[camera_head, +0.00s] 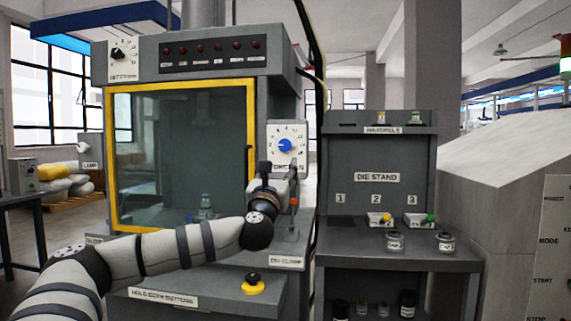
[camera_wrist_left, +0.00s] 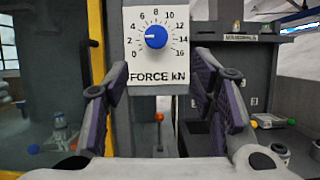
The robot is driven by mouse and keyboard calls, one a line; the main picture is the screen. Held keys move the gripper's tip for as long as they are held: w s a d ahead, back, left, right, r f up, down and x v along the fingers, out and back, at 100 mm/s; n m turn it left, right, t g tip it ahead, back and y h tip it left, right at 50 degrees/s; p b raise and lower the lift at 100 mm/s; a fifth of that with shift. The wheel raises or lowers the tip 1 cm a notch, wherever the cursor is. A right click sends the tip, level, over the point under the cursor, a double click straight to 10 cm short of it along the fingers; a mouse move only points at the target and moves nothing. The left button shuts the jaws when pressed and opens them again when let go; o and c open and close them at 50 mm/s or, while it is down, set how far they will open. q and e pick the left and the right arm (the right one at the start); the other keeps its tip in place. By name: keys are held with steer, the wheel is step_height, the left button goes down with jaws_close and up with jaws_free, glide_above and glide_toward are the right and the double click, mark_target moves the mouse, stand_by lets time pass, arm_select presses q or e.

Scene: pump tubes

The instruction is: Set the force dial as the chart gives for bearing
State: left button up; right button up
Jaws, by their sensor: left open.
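The force dial is a blue round knob (camera_head: 285,145) on a white plate on the front of the grey press. In the left wrist view the knob (camera_wrist_left: 156,37) is close, above the label "FORCE kN", with a scale up to 16. Its pale pointer mark faces left, near the low numbers; I cannot read the exact value. My left gripper (camera_head: 279,170) is just below the dial in the head view. Its open, empty fingers (camera_wrist_left: 160,75) show in the wrist view below and either side of the knob, not touching it. I see no readable chart.
A yellow-framed window (camera_head: 112,160) is left of the dial. An upright lever with a red part (camera_head: 294,203) stands below it. The die stand (camera_head: 376,177) with jars and small trays is at right.

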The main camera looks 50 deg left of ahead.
mark_target(284, 147)
arm_select(q)
steer(key=x, duration=1.2)
steer(key=shift+s+a+r+b, duration=0.15)
steer(key=shift+a+b, duration=0.1)
steer(key=shift+b, duration=0.1)
steer(key=c, duration=1.2)
